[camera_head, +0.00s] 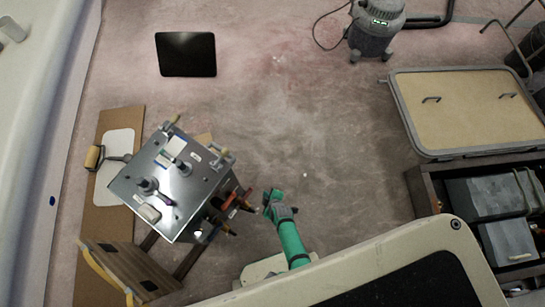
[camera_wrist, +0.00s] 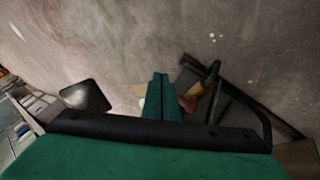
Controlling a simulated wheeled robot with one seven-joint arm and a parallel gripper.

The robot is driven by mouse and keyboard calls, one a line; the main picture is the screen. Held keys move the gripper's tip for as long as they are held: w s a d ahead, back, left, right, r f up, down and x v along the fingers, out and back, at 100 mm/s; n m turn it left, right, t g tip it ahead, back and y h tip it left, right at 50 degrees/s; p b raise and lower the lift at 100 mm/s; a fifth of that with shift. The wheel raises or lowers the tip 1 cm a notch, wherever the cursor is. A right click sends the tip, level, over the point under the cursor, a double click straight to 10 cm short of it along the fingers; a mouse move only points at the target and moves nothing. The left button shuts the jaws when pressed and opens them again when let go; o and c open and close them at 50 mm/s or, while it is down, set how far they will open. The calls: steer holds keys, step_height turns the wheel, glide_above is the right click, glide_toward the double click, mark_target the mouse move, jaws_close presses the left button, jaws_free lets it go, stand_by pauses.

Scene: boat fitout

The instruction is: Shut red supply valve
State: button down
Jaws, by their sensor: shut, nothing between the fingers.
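A steel-topped unit (camera_head: 170,185) stands at the left in the head view, with pipes and valve parts on its right side. A red part (camera_head: 238,200), which looks like the red valve handle, sticks out from that side. My gripper (camera_head: 268,204) is just right of it, apart from it as far as I can tell. In the wrist view my gripper (camera_wrist: 160,92) has its fingers together with nothing between them. A red piece (camera_wrist: 188,103) with a yellow-brown end (camera_wrist: 198,88) is close right of the fingertips, partly hidden by them. I cannot tell the valve's position.
A black flat panel (camera_head: 186,54) lies on the floor at the back. A vacuum (camera_head: 375,35) and a beige-topped table (camera_head: 470,110) stand at the right. A dark crate with grey boxes (camera_head: 490,195) is below the table. The middle floor is clear.

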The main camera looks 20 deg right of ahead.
steer(key=d+r, duration=0.2)
steer(key=r, duration=0.3)
steer(key=shift+s+d, duration=0.35)
steer(key=shift+d, duration=0.05)
steer(key=shift+w, duration=0.15)
